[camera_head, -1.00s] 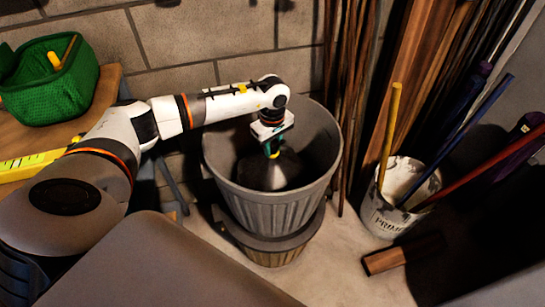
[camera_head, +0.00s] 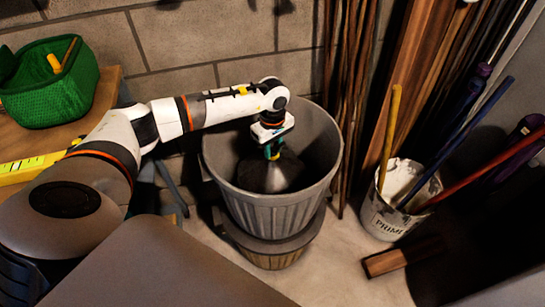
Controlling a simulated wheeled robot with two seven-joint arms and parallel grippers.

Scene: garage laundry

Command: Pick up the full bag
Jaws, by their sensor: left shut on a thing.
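The full bag (camera_head: 268,177) is a dark grey, cone-shaped bag standing inside a large grey bin (camera_head: 280,213). Its gathered top points up. My left gripper (camera_head: 272,152) reaches down into the bin from above and is shut on the top of the bag. The fingertips are small and partly hidden against the bag. The bag's underside is hidden in the shadow inside the bin. My right gripper is not in view.
A paint bucket (camera_head: 388,217) holding several sticks stands right of the bin. A wood block (camera_head: 400,258) lies in front of it. Long boards lean behind. A green basket (camera_head: 50,95) and yellow level (camera_head: 25,170) lie on a wooden table at left.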

